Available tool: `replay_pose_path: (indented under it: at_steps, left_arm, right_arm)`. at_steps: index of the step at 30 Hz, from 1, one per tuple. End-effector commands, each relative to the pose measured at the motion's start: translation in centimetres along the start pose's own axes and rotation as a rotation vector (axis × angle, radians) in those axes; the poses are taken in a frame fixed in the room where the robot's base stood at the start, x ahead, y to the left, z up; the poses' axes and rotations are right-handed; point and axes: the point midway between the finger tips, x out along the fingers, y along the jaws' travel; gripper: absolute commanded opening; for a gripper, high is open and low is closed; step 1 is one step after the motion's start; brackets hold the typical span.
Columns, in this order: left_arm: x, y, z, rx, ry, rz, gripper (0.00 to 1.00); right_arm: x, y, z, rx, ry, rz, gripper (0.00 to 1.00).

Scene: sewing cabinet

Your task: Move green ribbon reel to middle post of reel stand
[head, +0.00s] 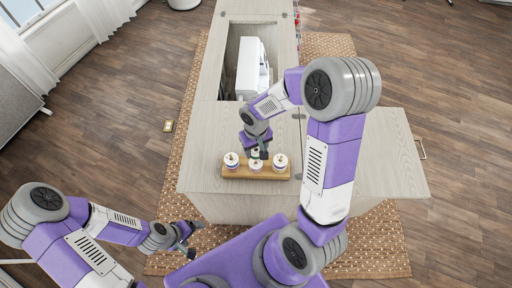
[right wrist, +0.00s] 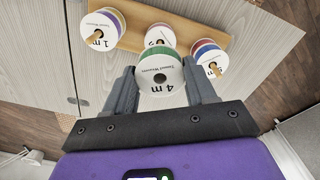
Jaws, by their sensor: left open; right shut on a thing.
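The green ribbon reel (right wrist: 161,85), with a white face marked "4 m" and a green rim, is between the fingers of my right gripper (right wrist: 163,92). My right gripper (head: 256,151) is shut on it, close above the wooden reel stand (head: 242,174). The stand also shows in the right wrist view (right wrist: 132,38). In that view the held reel appears just in front of the middle reel and partly overlaps it; whether they touch I cannot tell. The middle post's tip is hard to make out. My left gripper (head: 184,238) is open and empty, low at the left, away from the stand.
The stand holds a purple-edged left reel (right wrist: 101,32), a middle reel (right wrist: 161,36) and a red-and-blue right reel (right wrist: 209,60). It stands near the front edge of the pale wood cabinet (head: 205,180). A white sewing machine (head: 250,68) sits in the recess behind.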

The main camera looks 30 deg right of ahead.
Motion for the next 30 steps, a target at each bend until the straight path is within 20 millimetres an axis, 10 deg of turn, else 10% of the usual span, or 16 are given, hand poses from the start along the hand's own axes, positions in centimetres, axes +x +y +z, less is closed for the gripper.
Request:
replay_pose_path:
  at_steps: [30]
  left_arm:
    - [1.6, -0.6, -0.1, 0.0, 0.0, 0.0, 0.85]
  right_arm:
    - [1.7, 0.0, 0.0, 0.0, 0.0, 0.0, 0.26]
